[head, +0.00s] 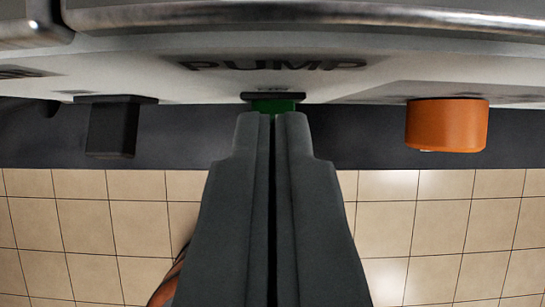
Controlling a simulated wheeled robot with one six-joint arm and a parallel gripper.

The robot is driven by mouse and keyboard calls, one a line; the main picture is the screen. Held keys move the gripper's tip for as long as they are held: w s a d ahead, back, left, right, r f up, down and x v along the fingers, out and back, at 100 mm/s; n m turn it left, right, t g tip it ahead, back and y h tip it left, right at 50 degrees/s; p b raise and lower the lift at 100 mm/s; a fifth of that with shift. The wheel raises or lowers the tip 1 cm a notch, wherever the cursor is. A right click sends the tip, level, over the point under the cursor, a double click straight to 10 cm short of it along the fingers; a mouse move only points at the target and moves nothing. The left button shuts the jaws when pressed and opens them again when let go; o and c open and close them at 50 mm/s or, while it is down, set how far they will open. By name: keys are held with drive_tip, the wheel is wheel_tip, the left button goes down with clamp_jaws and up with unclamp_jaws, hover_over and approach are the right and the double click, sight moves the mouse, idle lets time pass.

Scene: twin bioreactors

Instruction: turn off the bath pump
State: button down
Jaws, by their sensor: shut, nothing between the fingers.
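The bath's light panel (150,75) runs across the top of the view and carries the label PUMP (277,65). Under the label sits a green switch (276,105) in a dark frame. My gripper (273,118) is shut and empty. Its fingertips are right at the green switch and cover its lower part. I cannot tell whether they touch it. The switch's position is hidden.
A black block-shaped knob (113,128) sticks out from the panel on the left, and an orange round knob (446,125) on the right. A metal rail (300,14) runs above. Tiled floor (440,225) shows below.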

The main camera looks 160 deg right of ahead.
drive_tip(key=shift+s+f+t, duration=0.15)
drive_tip(key=shift+s+t, duration=0.05)
drive_tip(key=shift+t, duration=0.2)
drive_tip(key=shift+s+d+f+t+y, duration=0.2)
drive_tip(key=shift+s+f+t+y, duration=0.3)
drive_tip(key=shift+t, duration=0.3)
drive_tip(key=shift+r, duration=0.75)
